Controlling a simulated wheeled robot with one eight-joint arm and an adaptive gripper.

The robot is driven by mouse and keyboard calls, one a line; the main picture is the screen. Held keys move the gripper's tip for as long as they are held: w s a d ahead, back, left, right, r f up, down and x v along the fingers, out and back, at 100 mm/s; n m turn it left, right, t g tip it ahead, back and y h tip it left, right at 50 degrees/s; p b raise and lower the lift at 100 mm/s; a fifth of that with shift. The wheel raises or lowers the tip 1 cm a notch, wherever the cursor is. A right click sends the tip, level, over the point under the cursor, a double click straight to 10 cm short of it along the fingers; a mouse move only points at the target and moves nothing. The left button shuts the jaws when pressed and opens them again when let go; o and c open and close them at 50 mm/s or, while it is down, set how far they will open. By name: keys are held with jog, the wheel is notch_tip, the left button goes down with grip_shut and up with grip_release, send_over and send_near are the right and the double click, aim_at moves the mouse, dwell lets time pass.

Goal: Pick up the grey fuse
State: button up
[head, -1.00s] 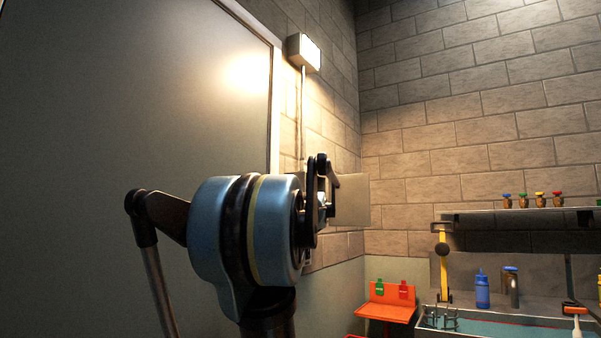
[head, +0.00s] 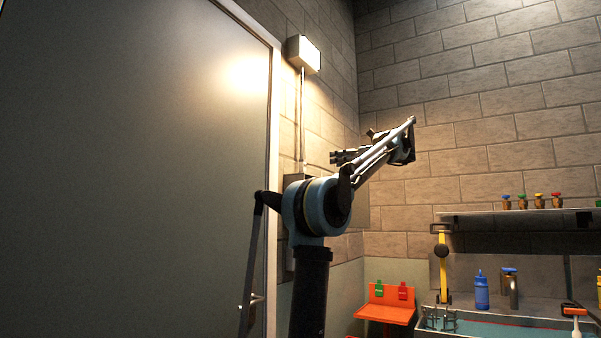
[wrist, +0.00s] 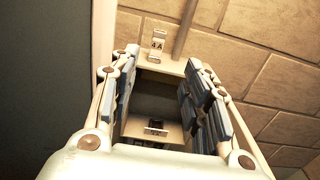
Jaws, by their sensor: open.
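My gripper (head: 345,157) is raised in front of the brick wall in the head view, its fingers pointing left. In the wrist view my gripper (wrist: 163,70) is open, with its padded fingers on either side of an open pale box (wrist: 157,105) on the wall. A small dark piece (wrist: 155,126) sits on a light plate inside the box, between the fingers; I cannot tell whether it is the grey fuse. Nothing is seen held. No grey fuse can be made out in the head view.
A lit lamp (head: 304,54) is on the wall beside a large grey door (head: 130,150). At the right are a shelf (head: 475,211) with several coloured valves, a blue bottle (head: 482,290) and a sink (head: 470,329).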

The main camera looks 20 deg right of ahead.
aim_at(305, 163)
jog(key=x, duration=1.2)
jog(key=shift+r, duration=0.1)
jog(key=shift+x, duration=2.65)
jog(key=shift+s+a, duration=0.1)
jog(key=shift+s, duration=0.05)
jog(key=shift+c, duration=0.3)
grip_shut()
